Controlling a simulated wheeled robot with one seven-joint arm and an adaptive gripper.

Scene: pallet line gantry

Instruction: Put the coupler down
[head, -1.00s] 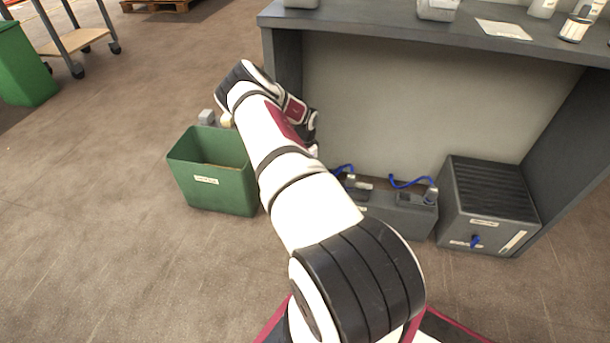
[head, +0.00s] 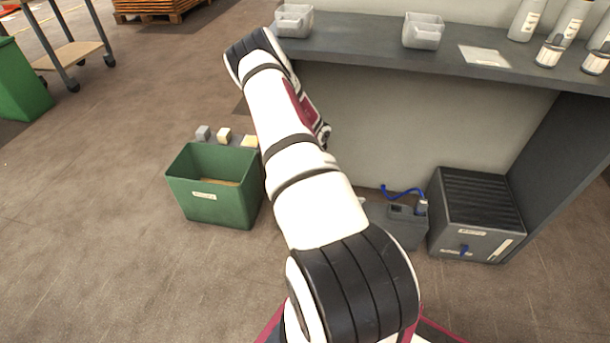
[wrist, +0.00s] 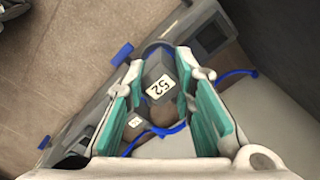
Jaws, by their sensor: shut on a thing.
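The coupler (wrist: 160,82), a grey block with a white "52" label and a blue hose, is between the teal pads of my gripper (wrist: 158,86) in the wrist view. My gripper is shut on it. Beneath is a long grey dock unit (wrist: 94,106), where a second, smaller-looking label and blue hose show. In the head view my arm hides my gripper and the held coupler. The dock unit (head: 408,231) shows there in part, right of my arm, with a blue-hosed coupler (head: 421,206) on it.
A green bin (head: 214,204) stands on the floor left of my arm, with small blocks (head: 223,135) behind it. A grey ribbed box (head: 475,218) stands right of the dock. The workbench top (head: 380,40) overhangs the dock area. The floor at left is open.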

